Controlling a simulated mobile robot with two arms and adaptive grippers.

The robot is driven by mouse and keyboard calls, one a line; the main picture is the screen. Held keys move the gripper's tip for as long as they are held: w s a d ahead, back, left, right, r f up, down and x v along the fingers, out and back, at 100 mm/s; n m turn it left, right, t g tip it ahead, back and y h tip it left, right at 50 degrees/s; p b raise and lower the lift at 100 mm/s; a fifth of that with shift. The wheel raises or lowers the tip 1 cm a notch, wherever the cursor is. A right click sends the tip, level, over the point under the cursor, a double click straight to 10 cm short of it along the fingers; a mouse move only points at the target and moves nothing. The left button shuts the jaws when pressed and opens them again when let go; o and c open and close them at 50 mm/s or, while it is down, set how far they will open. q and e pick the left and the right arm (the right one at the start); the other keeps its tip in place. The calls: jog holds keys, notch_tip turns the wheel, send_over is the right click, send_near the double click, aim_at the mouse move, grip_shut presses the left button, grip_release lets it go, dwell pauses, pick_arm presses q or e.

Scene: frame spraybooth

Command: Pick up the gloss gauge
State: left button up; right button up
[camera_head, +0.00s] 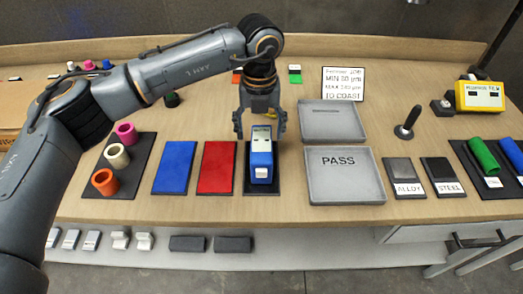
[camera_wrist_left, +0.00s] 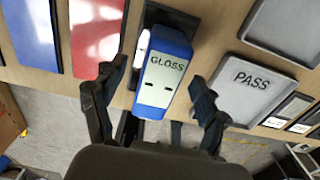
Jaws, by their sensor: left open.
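The gloss gauge (camera_head: 261,163) is a blue block with a pale top face, standing on a dark pad (camera_head: 262,188) at the front middle of the bench. In the left wrist view the gauge (camera_wrist_left: 165,75) shows the word GLOSS on its pale face. My left gripper (camera_head: 260,133) is above and around the back part of the gauge, pointing down, with its fingers apart. In the left wrist view the open fingers (camera_wrist_left: 152,108) are on either side of the gauge with gaps visible. Whether either finger touches it cannot be told. My right gripper is not in view.
A red panel (camera_head: 217,167) and a blue panel (camera_head: 174,167) lie left of the gauge. The PASS tray (camera_head: 345,190) is close on its right, with another grey tray (camera_head: 333,121) behind. A yellow meter (camera_head: 480,96) stands far right. Colored rolls (camera_head: 105,181) stand at left.

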aim_at(261, 135)
pick_arm(q)
jog(key=shift+d+f, duration=0.2)
jog(key=shift+f, duration=1.05)
jog(key=shift+f+p, duration=0.3)
jog(key=shift+f, duration=0.2)
jog(key=shift+w, duration=0.1)
jog(key=c, duration=1.5)
jog(key=shift+r, duration=0.2)
jog(key=shift+r, duration=0.3)
notch_tip(261, 135, up, 2)
jog(key=shift+r+b, duration=0.1)
jog(key=shift+b, duration=0.2)
jog(key=s+r, duration=0.2)
jog(key=s+r+b, duration=0.1)
jog(key=s+r, duration=0.1)
jog(key=r, duration=0.1)
jog(key=shift+s, duration=0.15)
jog(key=s+r+b, duration=0.2)
jog(key=s+r, duration=0.3)
jog(key=s, duration=0.4)
jog(key=shift+s+b, duration=0.3)
jog(key=shift+s, duration=0.1)
jog(key=shift+w+f, duration=0.1)
jog(key=shift+f, duration=0.1)
